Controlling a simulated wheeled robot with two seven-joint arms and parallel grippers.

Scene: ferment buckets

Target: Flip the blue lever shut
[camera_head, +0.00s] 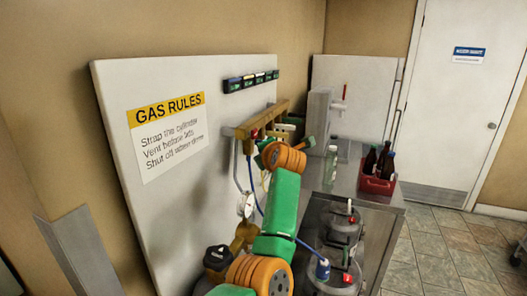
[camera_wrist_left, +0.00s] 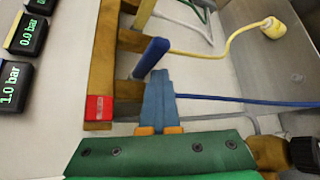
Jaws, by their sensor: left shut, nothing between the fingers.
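The blue lever (camera_wrist_left: 150,58) is a short blue bar on the brass manifold (camera_wrist_left: 100,60), seen in the left wrist view just beyond my left fingertips. It slants, with its rounded end toward the upper right. My left gripper (camera_wrist_left: 159,75) is shut and empty, its blue-grey fingers pressed together beside the lever's lower part. I cannot tell whether they touch it. In the head view the manifold (camera_head: 262,119) is on the white wall panel, and my green and orange left arm hides the gripper and the lever. My right gripper is not in view.
A blue hose (camera_wrist_left: 240,101) runs right from near the fingers. A yellow hose (camera_wrist_left: 225,48) curves above. Bar displays (camera_wrist_left: 12,85) line the left. In the head view, a gauge (camera_head: 246,205), lidded buckets (camera_head: 342,222) and a red bottle crate (camera_head: 377,186) stand near the arm.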

